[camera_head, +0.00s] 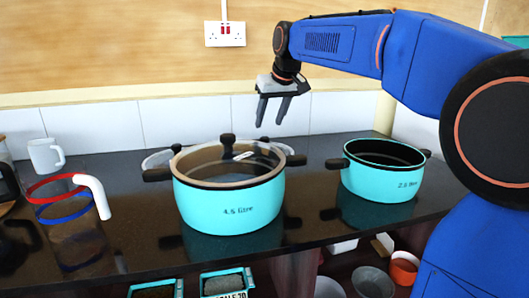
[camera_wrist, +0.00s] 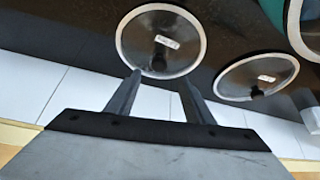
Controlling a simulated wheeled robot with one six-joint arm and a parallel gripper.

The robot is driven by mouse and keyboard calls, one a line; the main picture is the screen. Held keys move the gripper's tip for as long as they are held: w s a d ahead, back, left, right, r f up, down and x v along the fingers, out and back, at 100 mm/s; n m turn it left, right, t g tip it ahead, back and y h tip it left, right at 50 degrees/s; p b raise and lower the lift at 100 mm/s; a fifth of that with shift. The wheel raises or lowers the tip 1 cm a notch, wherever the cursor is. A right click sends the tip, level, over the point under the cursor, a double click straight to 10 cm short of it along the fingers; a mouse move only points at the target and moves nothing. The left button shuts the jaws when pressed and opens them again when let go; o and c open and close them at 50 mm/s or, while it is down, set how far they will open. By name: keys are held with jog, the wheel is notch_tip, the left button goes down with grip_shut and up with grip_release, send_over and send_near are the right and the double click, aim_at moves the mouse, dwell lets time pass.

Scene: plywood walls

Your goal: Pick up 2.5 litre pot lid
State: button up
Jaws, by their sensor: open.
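Two loose round glass lids lie on the dark counter behind the 4.5 litre pot (camera_head: 229,207). One lid (camera_wrist: 150,25) is just beyond my fingertips in the wrist view; the other lid (camera_wrist: 270,70) is to its right. In the head view, a lid's edge (camera_head: 156,160) shows left of the pot and another (camera_head: 280,147) at its right, both partly hidden. Their labels are too small to read. The turquoise 2.5 litre pot (camera_head: 379,182) stands open at right. My gripper (camera_head: 269,124) is open and empty above the counter; its fingers (camera_wrist: 161,76) point toward the nearer lid.
The 4.5 litre pot wears a glass lid with an upright black knob (camera_head: 227,139). A clear jug (camera_head: 75,225) and white mug (camera_head: 45,155) stand at left. A tiled wall (camera_head: 100,127) with a socket (camera_head: 225,34) is behind.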

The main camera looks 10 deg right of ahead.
aim_at(265, 137)
jog(key=shift+x, duration=3.7)
jog(key=shift+d, duration=0.15)
grip_shut()
